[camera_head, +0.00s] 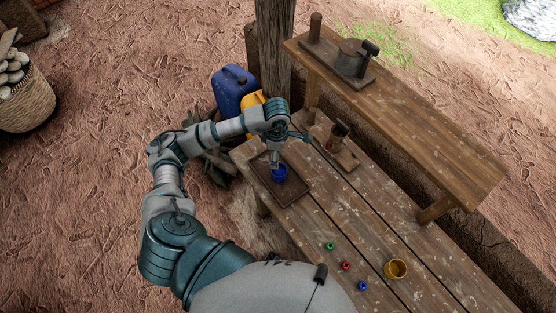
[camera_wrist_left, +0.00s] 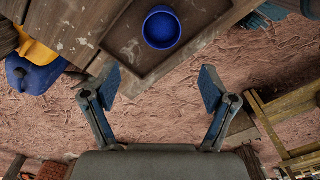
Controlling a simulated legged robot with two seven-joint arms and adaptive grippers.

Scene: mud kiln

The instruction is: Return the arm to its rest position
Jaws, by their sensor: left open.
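My left arm (camera_head: 227,128) reaches out over the back left end of the wooden bench. Its left gripper (camera_head: 276,165) points down at a dark tray (camera_head: 295,197) with a blue cup (camera_head: 281,175) in it. In the left wrist view the gripper (camera_wrist_left: 160,84) is open, its two fingers wide apart with nothing between them. The blue cup (camera_wrist_left: 162,29) stands upright beyond the fingertips, apart from them, in the tray (camera_wrist_left: 131,82). My right gripper is not in view.
A raised shelf (camera_head: 420,115) runs along the bench's back, with a wooden post (camera_head: 274,45) at its left. A blue jerrycan (camera_head: 233,88) stands behind the arm.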

